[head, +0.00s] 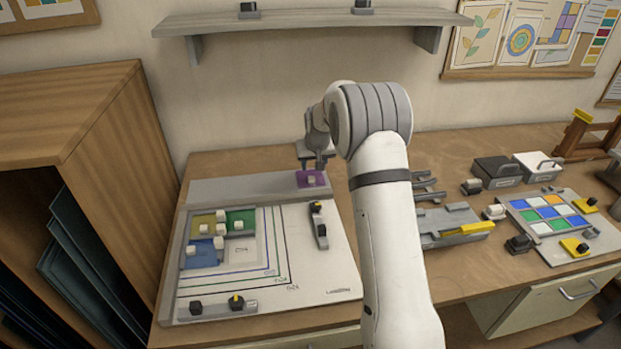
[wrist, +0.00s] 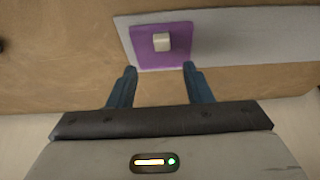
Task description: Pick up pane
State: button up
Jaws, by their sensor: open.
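A purple square pane (head: 312,179) with a small pale knob on top lies at the right end of the grey strip behind the white layout board. In the wrist view the purple pane (wrist: 148,54) lies just beyond my fingertips, its pale knob (wrist: 162,42) near its middle. My gripper (wrist: 159,70) is open and empty, with its two blue fingers apart at the pane's near edge. In the head view my gripper (head: 314,163) is above and just behind the pane. I cannot tell its exact height over the pane.
The white layout board (head: 318,270) holds yellow, green and blue panes with pale knobs at its left. A dark-knobbed clamp (head: 319,225) stands at its right. A grey rack (head: 450,225) and a tray of coloured squares (head: 548,225) are to the right. A shelf (head: 310,22) hangs above.

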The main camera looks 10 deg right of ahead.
aim_at(311, 177)
jog(key=p+x, duration=0.2)
jog(key=x, duration=0.4)
jog(key=shift+a+f, duration=0.15)
jog(key=shift+f, duration=0.15)
grip_shut()
